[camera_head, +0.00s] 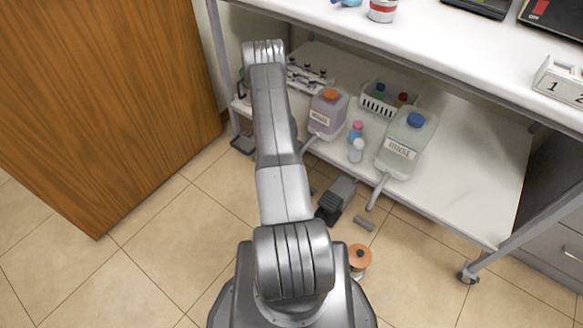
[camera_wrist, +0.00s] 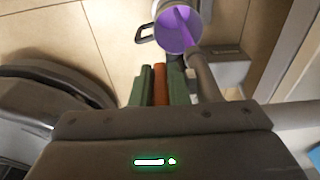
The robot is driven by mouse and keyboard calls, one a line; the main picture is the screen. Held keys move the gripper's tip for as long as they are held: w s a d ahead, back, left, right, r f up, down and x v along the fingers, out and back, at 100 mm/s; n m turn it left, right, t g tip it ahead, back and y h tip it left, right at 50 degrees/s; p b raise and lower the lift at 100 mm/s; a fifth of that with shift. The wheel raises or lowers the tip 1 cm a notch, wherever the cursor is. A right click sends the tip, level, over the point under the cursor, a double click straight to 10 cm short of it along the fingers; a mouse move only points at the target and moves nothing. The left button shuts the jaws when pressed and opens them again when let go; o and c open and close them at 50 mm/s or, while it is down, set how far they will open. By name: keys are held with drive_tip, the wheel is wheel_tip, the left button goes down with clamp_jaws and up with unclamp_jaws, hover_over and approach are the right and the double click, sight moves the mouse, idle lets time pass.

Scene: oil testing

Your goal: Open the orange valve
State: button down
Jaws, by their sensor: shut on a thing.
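The orange valve (camera_wrist: 160,84) shows in the wrist view as an orange-brown bar between the green finger pads of my gripper (camera_wrist: 162,82). My gripper is shut on it. Just beyond the fingertips is a mug (camera_wrist: 181,26), seen from above, with purple inside and a darker purple streak across it. A grey pipe (camera_wrist: 204,72) runs beside the right finger. In the head view, a jug of purple liquid with an orange cap (camera_head: 328,112) stands on the lower shelf. My arm hides part of its surroundings, and the valve cannot be made out there.
A clear jug with a blue cap (camera_head: 407,144) stands on the lower shelf (camera_head: 470,190), its spout over the edge. Small bottles (camera_head: 356,141), a white basket (camera_head: 383,105) and a vial rack (camera_head: 308,77) are nearby.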

idle(0.5)
drive_tip(key=c, duration=1.7)
unclamp_jaws()
drive_tip(key=r, duration=0.4)
drive_tip(key=a+r+p, duration=0.1)
drive_tip(key=r, duration=0.4)
drive_tip(key=w+r, duration=0.1)
drive_tip(key=r, duration=0.3)
drive_tip(key=shift+a+r, duration=0.3)
drive_tip(key=shift+a, duration=0.05)
drive_tip(key=f, duration=0.4)
drive_tip(key=d+f+b, duration=0.1)
drive_tip(key=f, duration=0.4)
drive_tip(key=s+f, duration=0.1)
drive_tip(key=f, duration=0.4)
drive_tip(key=shift+d, duration=0.35)
drive_tip(key=shift+r, duration=0.15)
